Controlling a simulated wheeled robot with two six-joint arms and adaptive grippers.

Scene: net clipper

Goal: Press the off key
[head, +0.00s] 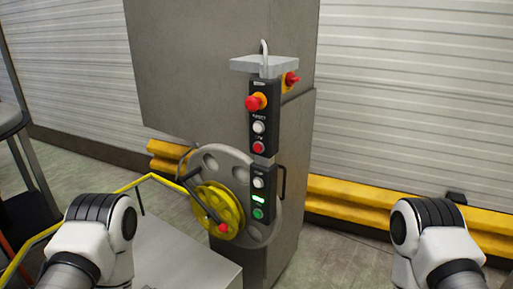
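A dark vertical control panel (264,118) is mounted on a grey machine column in the middle of the head view. Its upper part carries a red mushroom knob on a yellow base (256,102), a white button (259,127) and a small red button (259,147). The lower part has a white button (258,182), a lit green indicator (258,200) and a green button (258,213). The labels are too small to read surely, so I cannot tell which key is marked off. Only my arm links show at the lower left and lower right, apart from the panel; both grippers are out of view.
A grey wheel (266,232) with a yellow hub (214,209) sits left of the panel. A yellow rail (345,200) runs behind the grey column (293,190). A yellow bent bar (127,187) is at the left. Floor (345,262) between column and right arm is clear.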

